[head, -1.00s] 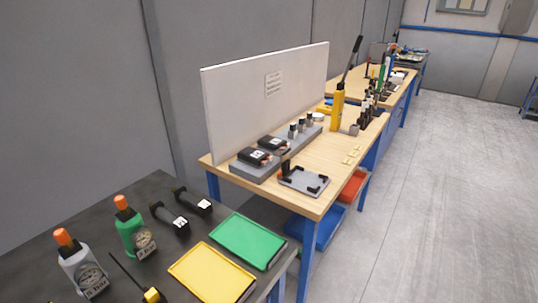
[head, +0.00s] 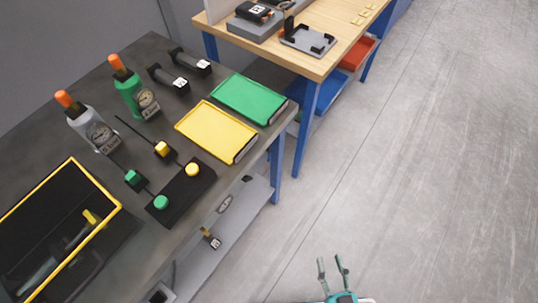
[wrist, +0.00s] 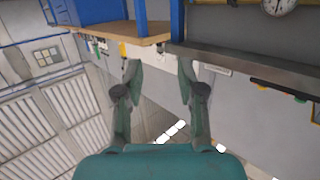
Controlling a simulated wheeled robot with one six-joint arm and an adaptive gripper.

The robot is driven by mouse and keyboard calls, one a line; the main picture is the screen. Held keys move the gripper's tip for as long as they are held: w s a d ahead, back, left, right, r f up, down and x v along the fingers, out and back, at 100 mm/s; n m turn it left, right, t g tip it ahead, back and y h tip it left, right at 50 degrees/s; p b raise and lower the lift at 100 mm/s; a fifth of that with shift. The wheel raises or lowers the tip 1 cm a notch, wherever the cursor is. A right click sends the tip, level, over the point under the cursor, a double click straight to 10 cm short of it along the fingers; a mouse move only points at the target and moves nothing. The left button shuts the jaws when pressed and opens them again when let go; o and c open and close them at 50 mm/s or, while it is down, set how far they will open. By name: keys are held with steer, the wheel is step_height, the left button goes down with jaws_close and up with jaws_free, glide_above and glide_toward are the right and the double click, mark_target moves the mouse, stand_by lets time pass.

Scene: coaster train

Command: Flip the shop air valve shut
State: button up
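My gripper (head: 331,264) shows at the bottom of the head view, over the floor to the right of the dark bench. In the wrist view my gripper (wrist: 159,75) has its two fingers spread apart with nothing between them. I cannot clearly make out the shop air valve.
The dark bench (head: 60,165) holds a yellow tray (head: 215,132), a green tray (head: 248,98), two gauge bottles and a yellow-rimmed bin. A wooden bench (head: 335,52) with blue legs stands beyond. The grey floor (head: 430,170) on the right is clear.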

steer(key=w+a+f+y, duration=0.1)
steer(key=w+a+f, duration=0.1)
steer(key=w+f, duration=0.35)
steer(key=w+a+f+y, duration=0.1)
steer(key=w+a+f, duration=0.1)
steer(key=w, duration=0.6)
steer(key=n+t+y, duration=0.1)
steer(key=n+y, duration=0.1)
glide_toward(269, 161)
steer(key=x, duration=0.3)
steer(key=r+x, duration=0.1)
steer(key=x, duration=0.6)
steer(key=shift+w+r, duration=0.3)
steer(key=shift+w, duration=0.1)
jaws_close()
